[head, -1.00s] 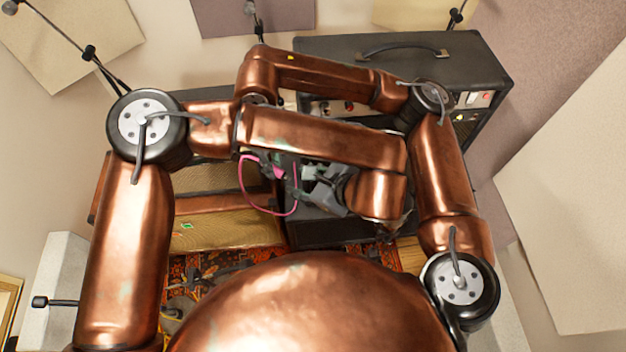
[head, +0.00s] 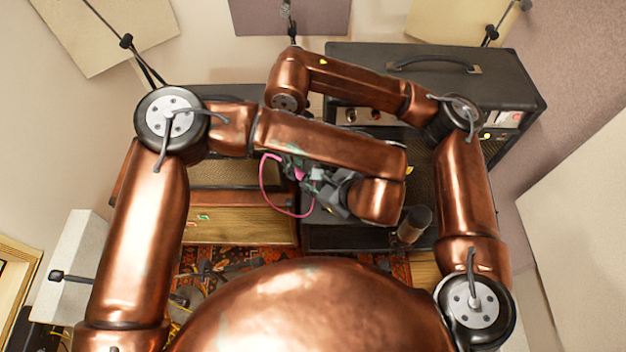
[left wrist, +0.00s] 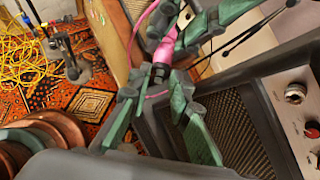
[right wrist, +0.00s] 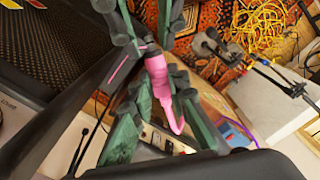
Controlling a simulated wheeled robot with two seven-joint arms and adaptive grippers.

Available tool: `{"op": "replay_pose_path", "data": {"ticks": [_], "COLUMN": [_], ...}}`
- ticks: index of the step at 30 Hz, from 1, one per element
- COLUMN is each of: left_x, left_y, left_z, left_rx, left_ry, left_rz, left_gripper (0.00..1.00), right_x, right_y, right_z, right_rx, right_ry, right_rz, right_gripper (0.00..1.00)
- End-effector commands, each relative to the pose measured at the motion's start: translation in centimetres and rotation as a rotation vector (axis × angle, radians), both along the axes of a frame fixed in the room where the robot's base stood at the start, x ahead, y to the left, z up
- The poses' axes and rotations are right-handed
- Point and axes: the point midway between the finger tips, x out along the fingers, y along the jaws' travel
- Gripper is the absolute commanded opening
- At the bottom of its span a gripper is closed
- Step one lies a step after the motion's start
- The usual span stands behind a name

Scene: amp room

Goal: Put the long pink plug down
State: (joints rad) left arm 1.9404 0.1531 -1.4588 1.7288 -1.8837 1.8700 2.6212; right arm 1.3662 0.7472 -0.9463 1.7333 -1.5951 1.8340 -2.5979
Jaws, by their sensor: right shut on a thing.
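The long pink plug (head: 299,173) is between my two grippers, above the amps, with its pink cable (head: 264,184) looping down to the left. My right gripper (right wrist: 160,75) is shut around the plug's pink body (right wrist: 158,76). My left gripper (left wrist: 158,78) faces it from the other side, its fingertips on both sides of the plug's dark end. I cannot tell whether they touch it. The plug also shows in the left wrist view (left wrist: 163,48). In the head view, my arms partly hide both grippers.
A large black amp (head: 500,75) stands at the back right, and a tan amp (head: 240,232) on the left. A dark cylinder (head: 412,222) stands at lower right of the grippers. A patterned rug (left wrist: 85,103) with yellow cables (left wrist: 30,60) covers the floor.

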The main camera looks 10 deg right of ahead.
Motion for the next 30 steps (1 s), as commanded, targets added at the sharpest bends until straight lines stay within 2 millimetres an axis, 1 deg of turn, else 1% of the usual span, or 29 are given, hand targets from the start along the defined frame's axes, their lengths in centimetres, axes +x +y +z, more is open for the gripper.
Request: {"op": "replay_pose_path", "data": {"ticks": [1,7,10,11,19,20,27,30], "left_x": [-0.01,-0.01,-0.01,0.00,-0.01,-0.01,-0.01,-0.01], "left_y": [-0.02,-0.04,-0.04,-0.04,-0.03,-0.03,-0.01,-0.01], "left_z": [0.01,0.02,0.03,0.04,0.03,0.03,0.02,0.01], "left_rx": [0.000,0.000,0.000,0.000,0.000,0.000,0.000,0.000], "left_ry": [0.000,-0.001,-0.001,-0.001,-0.001,-0.001,0.000,0.000], "left_rz": [0.000,-0.001,-0.001,-0.001,-0.001,-0.001,0.000,0.000], "left_gripper": [0.13,0.00,0.00,0.00,0.00,0.00,0.00,0.00], "right_x": [0.01,-0.01,-0.01,-0.01,-0.01,-0.01,0.00,0.03], "right_y": [-0.01,0.01,0.02,0.02,0.02,0.01,0.00,0.01], "right_z": [0.01,0.00,0.00,-0.01,-0.01,-0.01,0.02,0.42], "right_rx": [0.000,0.000,0.001,0.001,0.000,0.000,0.000,0.001], "right_ry": [0.000,0.000,0.001,0.001,0.000,0.000,0.000,-0.001], "right_rz": [0.000,0.000,0.000,0.000,0.000,0.000,0.000,0.000], "right_gripper": [0.00,0.00,0.00,0.15,0.34,0.35,0.35,0.35]}}
